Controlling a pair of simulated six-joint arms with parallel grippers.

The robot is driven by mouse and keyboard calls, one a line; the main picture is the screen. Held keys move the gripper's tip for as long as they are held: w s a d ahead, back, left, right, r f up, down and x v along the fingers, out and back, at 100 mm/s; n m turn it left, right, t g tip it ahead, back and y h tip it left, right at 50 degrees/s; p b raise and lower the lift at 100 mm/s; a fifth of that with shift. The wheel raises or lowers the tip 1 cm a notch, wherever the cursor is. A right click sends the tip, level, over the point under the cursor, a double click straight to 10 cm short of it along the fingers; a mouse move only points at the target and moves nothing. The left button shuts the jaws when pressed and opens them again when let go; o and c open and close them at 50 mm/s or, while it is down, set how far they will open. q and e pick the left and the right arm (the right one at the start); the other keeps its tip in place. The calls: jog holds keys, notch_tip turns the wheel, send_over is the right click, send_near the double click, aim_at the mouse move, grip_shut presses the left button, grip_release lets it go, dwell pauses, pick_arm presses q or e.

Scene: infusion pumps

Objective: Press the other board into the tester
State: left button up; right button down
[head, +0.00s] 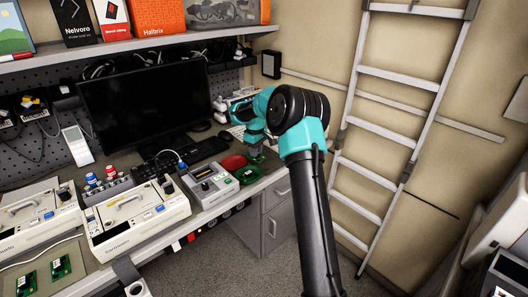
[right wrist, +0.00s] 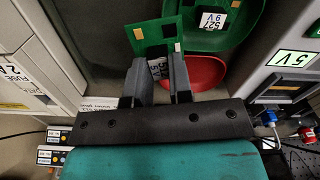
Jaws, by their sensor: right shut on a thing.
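My right gripper (right wrist: 156,68) is shut on a green circuit board (right wrist: 157,34) with a small pale label partly hidden between the fingers. In the head view my right gripper (head: 255,145) is above the bench by the green dish (head: 249,181). Another board (right wrist: 206,14), labelled 527 9V, lies in the green dish in the right wrist view. The tester (head: 211,186) is a grey box with a dark knob, left of the dishes; its 5V display (right wrist: 293,58) shows in the right wrist view. My left gripper is not in view.
A red dish (head: 232,162) sits beside the green one. White infusion pumps (head: 130,222) stand left of the tester. Two more green boards (head: 61,266) lie at the lower left. A monitor (head: 146,101) and keyboard (head: 183,155) are behind. The bench edge is close in front.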

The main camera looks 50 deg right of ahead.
jog(key=w+a+r+n, duration=0.3)
jog(key=a+n, duration=0.4)
jog(key=a, duration=0.3)
jog(key=w+a+r+n, duration=0.3)
jog(key=w+a+n, duration=0.2)
jog(key=a+n, duration=0.3)
jog(key=a, duration=0.2)
jog(key=shift+w+a, duration=0.3)
jog(key=shift+a, duration=0.1)
jog(key=shift+f, duration=0.15)
send_over(204, 173)
jog(key=shift+a+f, duration=0.1)
jog(key=shift+f, duration=2.5)
jog(key=shift+f, duration=0.75)
jog(key=c, duration=0.9)
grip_release()
jog(key=shift+c, duration=0.2)
